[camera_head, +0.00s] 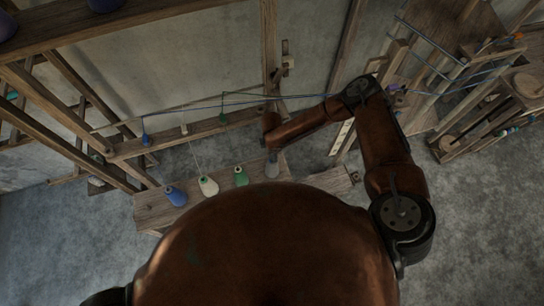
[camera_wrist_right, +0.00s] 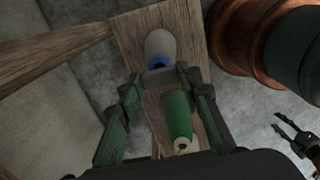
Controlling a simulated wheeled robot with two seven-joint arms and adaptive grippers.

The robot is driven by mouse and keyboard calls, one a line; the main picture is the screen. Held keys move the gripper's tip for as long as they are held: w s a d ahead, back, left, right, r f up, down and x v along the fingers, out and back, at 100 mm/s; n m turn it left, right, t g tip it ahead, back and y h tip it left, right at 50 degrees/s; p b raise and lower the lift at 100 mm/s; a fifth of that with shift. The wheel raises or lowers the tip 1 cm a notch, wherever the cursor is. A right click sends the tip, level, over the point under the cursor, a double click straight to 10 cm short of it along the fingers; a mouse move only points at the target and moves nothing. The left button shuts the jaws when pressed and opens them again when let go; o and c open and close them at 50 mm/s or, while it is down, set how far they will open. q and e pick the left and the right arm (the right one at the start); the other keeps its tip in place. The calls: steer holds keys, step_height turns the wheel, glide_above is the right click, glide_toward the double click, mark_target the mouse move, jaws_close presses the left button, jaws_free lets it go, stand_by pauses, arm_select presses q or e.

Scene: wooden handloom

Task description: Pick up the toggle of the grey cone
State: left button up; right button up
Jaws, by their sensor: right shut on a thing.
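The grey cone (camera_head: 272,168) stands at the right end of the row on the wooden bench. In the right wrist view the grey cone (camera_wrist_right: 160,44) shows a blue ring (camera_wrist_right: 158,62) at its near end. My right gripper (camera_wrist_right: 161,77) is at that end, its fingertips shut on the cone's small toggle, which is mostly hidden between them. In the head view my right gripper (camera_head: 271,149) is just above the grey cone. My left gripper (camera_wrist_right: 279,128) shows at the right edge of the right wrist view, its fingers apart and empty.
A green cone (camera_head: 241,176) stands close beside the grey one, also in the wrist view (camera_wrist_right: 178,115). A white cone (camera_head: 208,186) and a blue cone (camera_head: 175,196) stand further left on the bench (camera_head: 150,211). Blue, white and green toggles hang at the beam behind.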

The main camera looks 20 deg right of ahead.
steer(key=s+a+r+b, duration=0.1)
steer(key=s+a+r, duration=0.1)
steer(key=s+r, duration=0.8)
steer(key=s, duration=0.3)
steer(key=shift+s+a+r+b, duration=0.2)
steer(key=shift+s+r+b, duration=0.15)
steer(key=shift+s+b, duration=0.05)
